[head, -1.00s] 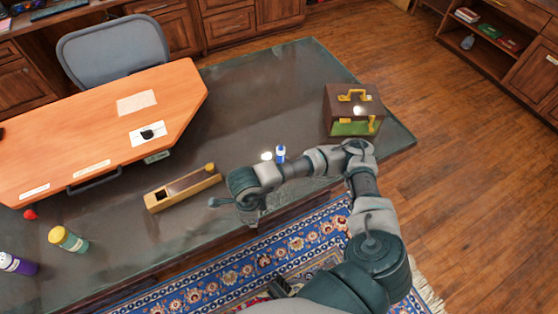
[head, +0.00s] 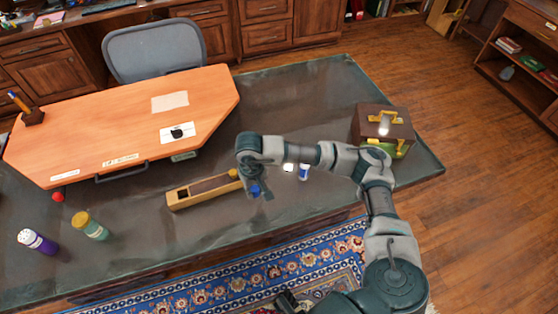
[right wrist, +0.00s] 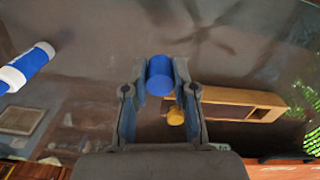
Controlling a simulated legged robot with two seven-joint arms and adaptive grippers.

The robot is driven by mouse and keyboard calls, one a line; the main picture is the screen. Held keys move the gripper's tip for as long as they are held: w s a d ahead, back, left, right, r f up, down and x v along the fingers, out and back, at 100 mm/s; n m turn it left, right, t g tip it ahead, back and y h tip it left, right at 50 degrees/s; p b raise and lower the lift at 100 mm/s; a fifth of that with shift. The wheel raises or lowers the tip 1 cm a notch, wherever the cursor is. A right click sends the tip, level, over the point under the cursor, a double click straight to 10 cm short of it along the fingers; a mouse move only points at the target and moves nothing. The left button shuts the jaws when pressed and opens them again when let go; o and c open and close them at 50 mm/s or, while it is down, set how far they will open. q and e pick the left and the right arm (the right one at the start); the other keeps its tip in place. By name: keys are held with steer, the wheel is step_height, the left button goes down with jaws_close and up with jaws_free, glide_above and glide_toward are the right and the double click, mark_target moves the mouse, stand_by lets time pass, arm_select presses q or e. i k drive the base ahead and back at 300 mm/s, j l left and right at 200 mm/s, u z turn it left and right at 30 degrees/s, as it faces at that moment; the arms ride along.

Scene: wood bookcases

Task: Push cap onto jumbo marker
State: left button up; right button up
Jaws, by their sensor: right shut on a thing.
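My right gripper (head: 254,192) is shut on a blue cap, which shows between the fingertips in the right wrist view (right wrist: 160,76). The cap is apart from the marker. In the head view the cap shows only as a small blue patch below the wrist. I cannot make out my left gripper.
A long wooden box (head: 193,195) with a yellow knob lies just left of the gripper. A brown case (head: 366,121) with yellow fittings stands to the right. Yellow-capped (head: 95,231) and purple (head: 42,245) bottles stand far left. An orange desk panel (head: 110,135) lies behind.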

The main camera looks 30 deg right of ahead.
mark_target(305, 169)
steer(key=k+l, duration=0.1)
steer(key=l, duration=0.3)
steer(key=k+l, duration=0.15)
steer(key=l, duration=0.25)
steer(key=k+l+u, duration=0.1)
steer(key=l, duration=0.25)
steer(key=k+l, duration=0.1)
steer(key=l, duration=0.3)
steer(key=k+l, duration=0.15)
steer(key=l, duration=0.25)
